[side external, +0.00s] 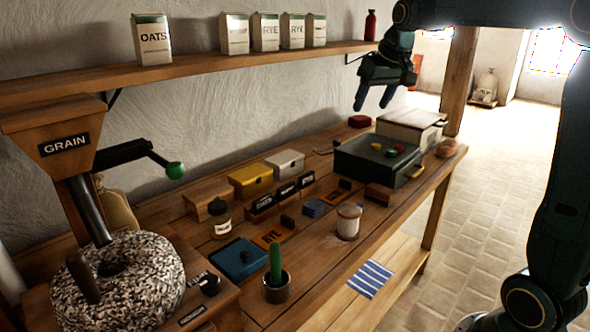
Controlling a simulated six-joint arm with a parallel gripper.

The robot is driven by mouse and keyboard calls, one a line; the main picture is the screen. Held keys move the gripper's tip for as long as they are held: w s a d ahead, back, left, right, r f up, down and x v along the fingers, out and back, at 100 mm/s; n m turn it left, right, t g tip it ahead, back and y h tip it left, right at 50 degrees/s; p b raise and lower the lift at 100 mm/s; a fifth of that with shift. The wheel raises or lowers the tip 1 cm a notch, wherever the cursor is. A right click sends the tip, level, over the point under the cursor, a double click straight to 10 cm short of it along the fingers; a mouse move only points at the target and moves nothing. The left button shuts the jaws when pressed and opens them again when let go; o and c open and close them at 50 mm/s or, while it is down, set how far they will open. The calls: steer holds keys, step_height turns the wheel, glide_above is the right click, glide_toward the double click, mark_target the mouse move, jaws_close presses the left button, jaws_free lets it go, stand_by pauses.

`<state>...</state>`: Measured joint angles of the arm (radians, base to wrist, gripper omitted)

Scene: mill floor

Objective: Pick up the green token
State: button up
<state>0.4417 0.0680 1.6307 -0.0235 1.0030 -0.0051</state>
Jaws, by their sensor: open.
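My gripper (373,102) is open and empty, fingers pointing down. In the picture it hangs above the green token with a clear gap; its exact depth over the box is hard to tell.
A pale box (412,130) stands behind the dark green box, with a small red block (359,121) beside it. The shelf (200,70) with packets and a red bottle (370,25) is left of my gripper. A jar (348,221) and small boxes occupy the bench.

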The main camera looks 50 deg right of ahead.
steer(key=w+d+f+m, duration=0.1)
steer(key=d+f, duration=0.3)
steer(key=d, duration=0.6)
steer(key=w+d+f+m+g, duration=0.1)
steer(key=d+f, duration=0.3)
steer(key=d, duration=0.6)
steer(key=w+d+f+m+h, duration=0.1)
steer(key=d+f, duration=0.3)
steer(key=d, duration=0.6)
steer(key=shift+w+d+m, duration=0.4)
steer(key=shift+w+m, duration=0.2)
steer(key=shift+w, duration=0.1)
steer(key=shift+f, duration=0.1)
glide_above(392, 150)
steer(key=s+a, duration=0.2)
steer(key=shift+f, duration=3.85)
steer(key=shift+x, duration=2.55)
steer(key=shift+s, duration=0.15)
steer(key=shift+c, duration=0.2)
steer(key=c, duration=1)
